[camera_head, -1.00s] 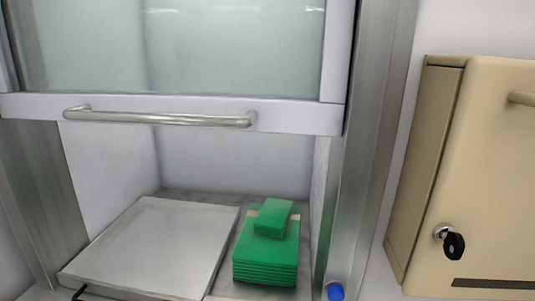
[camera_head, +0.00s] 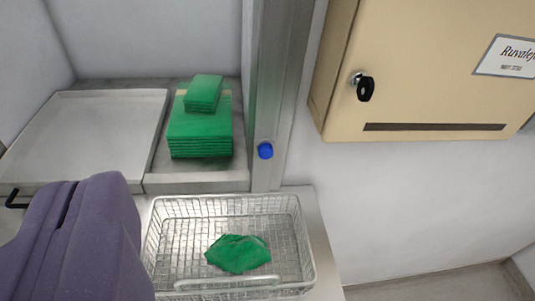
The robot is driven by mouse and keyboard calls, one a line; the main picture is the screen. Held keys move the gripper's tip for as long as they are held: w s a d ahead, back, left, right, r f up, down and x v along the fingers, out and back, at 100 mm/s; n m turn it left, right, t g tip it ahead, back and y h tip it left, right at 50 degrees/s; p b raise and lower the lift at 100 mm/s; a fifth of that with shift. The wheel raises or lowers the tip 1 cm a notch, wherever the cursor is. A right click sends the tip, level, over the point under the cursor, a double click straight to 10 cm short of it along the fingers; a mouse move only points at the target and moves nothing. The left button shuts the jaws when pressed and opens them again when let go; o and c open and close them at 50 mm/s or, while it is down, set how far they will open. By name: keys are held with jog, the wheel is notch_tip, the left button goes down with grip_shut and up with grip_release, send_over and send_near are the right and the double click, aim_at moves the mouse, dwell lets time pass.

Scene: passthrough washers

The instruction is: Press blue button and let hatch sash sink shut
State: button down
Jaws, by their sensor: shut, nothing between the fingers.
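The blue button (camera_head: 265,151) sits low on the hatch's right metal frame post (camera_head: 277,80), left of the beige box. The hatch sash is out of the picture now; the opening below it is in view at upper left. My gripper (camera_head: 72,215), purple, fills the lower left corner. Its fingers look closed together with nothing held, and it is left of the button and apart from it in the picture.
In the hatch lie a grey tray (camera_head: 68,103) and stacked green cloths (camera_head: 200,135). A wire basket (camera_head: 292,230) with a crumpled green cloth (camera_head: 238,254) stands below the button. A beige locked box (camera_head: 430,60) hangs at upper right.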

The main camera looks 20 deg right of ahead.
aim_at(267, 155)
jog(key=w+d+f+m+h+p, duration=0.1)
jog(key=w+d+f+m+p, duration=0.3)
jog(key=w+f, duration=0.3)
jog(key=w+d+f+m+h+p, duration=0.1)
jog(key=w+d+f+m+h, duration=0.1)
jog(key=w+d+f+m, duration=0.5)
jog(key=s+d+f+m+t+p, duration=0.1)
jog(key=d+f+m+p, duration=0.1)
jog(key=f+m, duration=0.2)
jog(key=s+d+f+m+t+p, duration=0.1)
jog(key=s+f+m, duration=0.1)
jog(key=f+m, duration=0.3)
notch_tip(267, 155, down, 4)
jog(key=shift+s+d+f+p, duration=0.25)
jog(key=shift+s+d+p, duration=0.05)
jog(key=shift+d+p, duration=0.1)
jog(key=w, duration=0.4)
jog(key=w+d+b, duration=0.1)
jog(key=w, duration=0.4)
jog(key=w+d, duration=0.1)
jog(key=w, duration=0.3)
jog(key=shift+w+d+f, duration=0.15)
jog(key=shift+w+f, duration=0.15)
jog(key=shift+w, duration=0.15)
